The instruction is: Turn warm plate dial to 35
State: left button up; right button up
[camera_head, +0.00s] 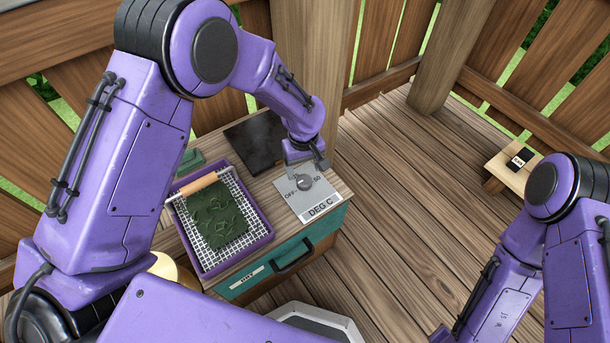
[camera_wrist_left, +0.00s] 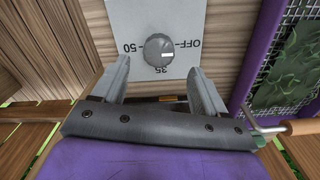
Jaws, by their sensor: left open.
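The warm plate dial (camera_head: 304,183) is a round grey knob on a light plate (camera_head: 309,203) marked DEG C, OFF and 50. In the left wrist view the dial (camera_wrist_left: 159,50) has a white mark pointing right, toward OFF. My left gripper (camera_head: 308,163) hangs at the far edge of the dial plate. In the left wrist view its two fingers (camera_wrist_left: 160,78) are open, with the knob ahead between their tips and nothing gripped. My right gripper is out of view.
A dark warm plate (camera_head: 256,141) lies behind the dial. A purple tray (camera_head: 263,238) with a mesh, green leaves and a wood-handled tool (camera_head: 198,185) is to the left. A small wooden stand (camera_head: 497,171) with a dark device is far right. Deck floor lies between.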

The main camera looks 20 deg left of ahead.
aim_at(304, 180)
pick_arm(q)
notch_tip(304, 180, down, 7)
jog(key=shift+w+r+b, duration=0.1)
jog(key=shift+w+b, duration=0.05)
jog(key=shift+b, duration=0.25)
jog(key=c, duration=1.1)
